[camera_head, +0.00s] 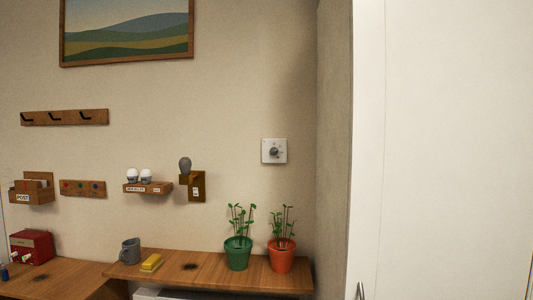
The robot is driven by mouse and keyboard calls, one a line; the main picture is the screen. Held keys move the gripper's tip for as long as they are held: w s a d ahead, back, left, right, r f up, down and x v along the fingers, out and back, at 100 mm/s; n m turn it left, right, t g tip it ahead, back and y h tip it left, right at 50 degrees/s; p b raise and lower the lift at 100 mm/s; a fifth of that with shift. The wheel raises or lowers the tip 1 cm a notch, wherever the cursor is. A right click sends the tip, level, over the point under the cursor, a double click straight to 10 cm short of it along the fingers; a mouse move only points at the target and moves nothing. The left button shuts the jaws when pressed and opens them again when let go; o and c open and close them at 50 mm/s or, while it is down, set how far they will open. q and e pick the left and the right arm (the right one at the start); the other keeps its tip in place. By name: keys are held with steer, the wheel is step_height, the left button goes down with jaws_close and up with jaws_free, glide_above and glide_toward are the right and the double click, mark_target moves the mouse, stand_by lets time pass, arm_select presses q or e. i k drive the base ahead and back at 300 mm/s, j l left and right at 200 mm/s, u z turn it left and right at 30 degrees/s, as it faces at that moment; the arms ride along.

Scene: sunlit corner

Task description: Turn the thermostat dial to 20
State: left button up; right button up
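The thermostat (274,151) is a small white square plate on the back wall, right of the middle of the head view. A round grey dial (274,152) sits at its centre. Its markings are too small to read, so I cannot tell the setting. Neither of my grippers shows in this view, and nothing touches the dial.
Below the thermostat, a wooden counter (215,273) holds a green pot (237,254) and an orange pot (281,255) with plants, a yellow block (151,263) and a grey mug (130,251). A white panel (450,150) stands right.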

mark_target(274, 151)
steer(key=i+j, duration=0.15)
steer(key=j, duration=0.2)
steer(key=i+j+z, duration=0.1)
steer(key=i+j, duration=0.25)
steer(key=j, duration=0.3)
steer(key=z, duration=0.05)
